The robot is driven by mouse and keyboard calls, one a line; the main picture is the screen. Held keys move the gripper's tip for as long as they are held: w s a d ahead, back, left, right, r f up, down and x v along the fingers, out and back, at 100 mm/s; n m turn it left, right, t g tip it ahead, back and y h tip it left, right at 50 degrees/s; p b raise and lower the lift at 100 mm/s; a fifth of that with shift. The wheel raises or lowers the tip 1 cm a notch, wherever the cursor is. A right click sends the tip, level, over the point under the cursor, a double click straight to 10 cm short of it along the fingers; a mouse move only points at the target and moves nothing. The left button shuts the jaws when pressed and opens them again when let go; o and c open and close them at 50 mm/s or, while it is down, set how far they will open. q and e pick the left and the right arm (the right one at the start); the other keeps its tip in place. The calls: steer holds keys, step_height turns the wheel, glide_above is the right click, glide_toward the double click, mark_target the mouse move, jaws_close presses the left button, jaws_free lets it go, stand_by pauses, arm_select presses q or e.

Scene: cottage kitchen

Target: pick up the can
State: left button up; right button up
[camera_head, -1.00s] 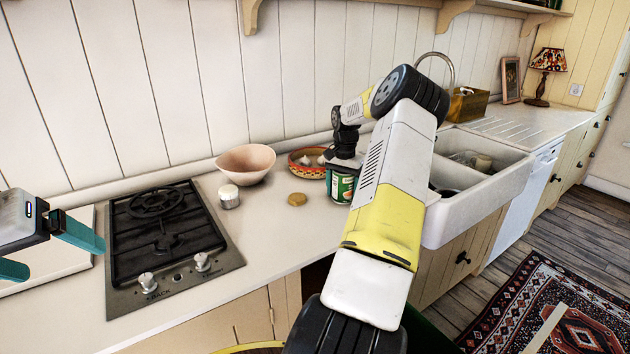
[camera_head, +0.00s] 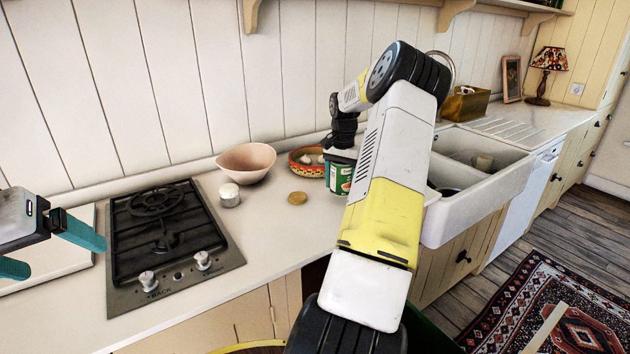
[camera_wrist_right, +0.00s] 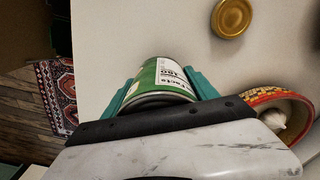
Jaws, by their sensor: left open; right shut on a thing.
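The can (camera_head: 339,178) is green with a white label and is held by my right gripper in the head view. In the right wrist view the can (camera_wrist_right: 160,80) sits between the teal fingers of my right gripper (camera_wrist_right: 162,88), which is shut on it. Part of the can is hidden behind my right arm in the head view. I cannot tell for sure whether its base is clear of the counter. My left gripper (camera_head: 55,248) is open and empty at the left, by the hob.
A patterned bowl (camera_head: 306,168) with pale items stands beside the can. A gold lid (camera_head: 297,198), a small white-lidded jar (camera_head: 229,195) and a pink bowl (camera_head: 246,162) are on the counter (camera_head: 275,235). The hob (camera_head: 170,245) lies left; the sink (camera_head: 480,200) lies right.

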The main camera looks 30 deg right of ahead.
steer(key=s+a, duration=0.2)
steer(key=a, duration=0.1)
steer(key=s+a+r, duration=0.1)
steer(key=s+a, duration=0.2)
steer(key=a, duration=0.1)
steer(key=s+a, duration=0.3)
steer(key=shift+a+r, duration=0.15)
steer(key=shift+a, duration=0.1)
steer(key=shift+s+a, duration=0.25)
